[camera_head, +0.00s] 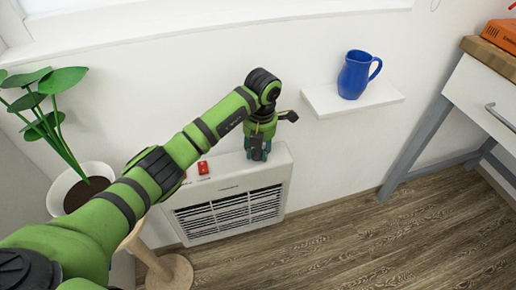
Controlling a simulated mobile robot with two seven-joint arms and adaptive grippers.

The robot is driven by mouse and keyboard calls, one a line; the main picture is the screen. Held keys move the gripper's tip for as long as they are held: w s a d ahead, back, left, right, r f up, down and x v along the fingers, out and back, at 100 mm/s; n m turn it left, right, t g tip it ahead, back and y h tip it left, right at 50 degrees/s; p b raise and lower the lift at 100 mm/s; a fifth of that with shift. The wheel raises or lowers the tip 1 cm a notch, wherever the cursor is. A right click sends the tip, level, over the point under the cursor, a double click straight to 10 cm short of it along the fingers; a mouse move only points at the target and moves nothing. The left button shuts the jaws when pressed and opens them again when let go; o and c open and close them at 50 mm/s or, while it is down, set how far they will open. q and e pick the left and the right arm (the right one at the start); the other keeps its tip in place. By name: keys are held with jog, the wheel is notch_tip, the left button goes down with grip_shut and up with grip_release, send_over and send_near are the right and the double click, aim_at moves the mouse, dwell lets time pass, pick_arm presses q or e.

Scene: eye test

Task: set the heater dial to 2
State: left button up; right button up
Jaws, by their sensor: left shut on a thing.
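The white heater (232,201) stands low against the wall, with a dark louvred grille on its front. A small red switch (203,168) sits on its top, left of my gripper. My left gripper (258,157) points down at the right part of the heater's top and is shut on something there. The dial is hidden by the fingers, so its setting cannot be read. My right gripper is not in view.
A small white shelf (390,97) with a blue jug (356,75) is on the wall to the right. A potted plant (68,190) stands at the left. A table with a drawer (483,100) is at the right. The wooden floor (380,240) ahead is clear.

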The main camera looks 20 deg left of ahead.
pick_arm(q)
jog(key=shift+m, duration=0.4)
jog(key=m, duration=0.3)
jog(key=shift+m, duration=0.5)
jog(key=shift+m+b, duration=0.4)
jog(key=m+b, duration=0.1)
jog(key=m, duration=0.2)
jog(key=shift+m+t+h, duration=0.3)
jog(key=m+b, duration=0.1)
jog(key=m, duration=0.2)
jog(key=shift+m, duration=0.4)
jog(key=m+b, duration=0.1)
jog(key=m, duration=0.2)
jog(key=shift+s, duration=0.1)
jog(key=shift+m+h+b, duration=0.3)
jog(key=shift+m+b, duration=0.35)
jog(key=shift+m, duration=1.15)
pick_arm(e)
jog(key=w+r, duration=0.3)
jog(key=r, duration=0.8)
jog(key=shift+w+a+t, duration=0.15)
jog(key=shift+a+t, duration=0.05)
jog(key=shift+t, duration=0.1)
pick_arm(q)
jog(key=shift+s, duration=0.1)
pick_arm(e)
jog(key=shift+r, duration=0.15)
